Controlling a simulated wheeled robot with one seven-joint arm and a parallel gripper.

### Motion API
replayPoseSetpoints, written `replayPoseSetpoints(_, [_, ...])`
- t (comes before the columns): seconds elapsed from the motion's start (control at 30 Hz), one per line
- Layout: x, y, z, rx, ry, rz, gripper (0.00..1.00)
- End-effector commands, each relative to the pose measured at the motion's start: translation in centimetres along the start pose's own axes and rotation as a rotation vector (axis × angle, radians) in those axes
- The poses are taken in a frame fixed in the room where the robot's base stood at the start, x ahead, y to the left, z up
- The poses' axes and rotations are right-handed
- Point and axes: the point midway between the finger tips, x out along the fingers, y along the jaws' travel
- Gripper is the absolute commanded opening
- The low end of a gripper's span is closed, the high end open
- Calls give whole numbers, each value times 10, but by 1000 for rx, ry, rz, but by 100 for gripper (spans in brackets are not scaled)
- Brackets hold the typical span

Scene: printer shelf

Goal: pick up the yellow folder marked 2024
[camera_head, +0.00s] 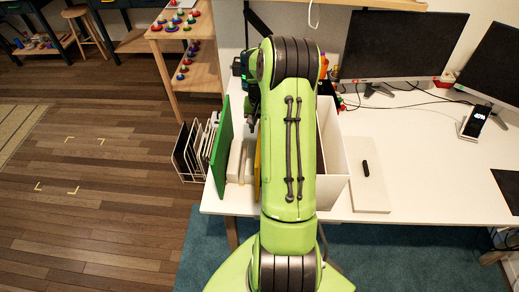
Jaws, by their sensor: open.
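A thin yellow edge (257,172), perhaps the yellow folder, shows just left of my green arm on the white desk. The arm hides most of it, and no 2024 marking can be read. A green folder (219,148) stands upright to its left, with a pale file or holder (237,160) between them. My gripper (251,112) is partly in view as a dark shape beside the arm's far end, above the folders. It is open, and no object can be seen in it. Its exact distance from the yellow edge is hidden.
A white open box (334,165) stands right of my arm. A wire rack (188,152) holds files at the desk's left edge. Two monitors (405,44) and a phone on a stand (476,121) are at right. The desk front at right (425,185) is clear.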

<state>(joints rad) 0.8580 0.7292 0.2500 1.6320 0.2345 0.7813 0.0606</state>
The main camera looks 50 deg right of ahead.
Motion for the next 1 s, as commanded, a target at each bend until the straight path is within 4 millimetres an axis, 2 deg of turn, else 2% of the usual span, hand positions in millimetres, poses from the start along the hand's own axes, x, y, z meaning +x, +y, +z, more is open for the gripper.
replayPoseSetpoints(0.1, [24,-2,3,-1,-6,-1,43])
replayPoseSetpoints(0.2, [39,-1,2,-1,-3,0,43])
replayPoseSetpoints(0.47, [44,-1,2,-1,-1,0,43])
replayPoseSetpoints(0.73, [44,-1,2,-1,-1,0,1])
replayPoseSetpoints(1.0, [43,-1,2,-1,0,0,0])
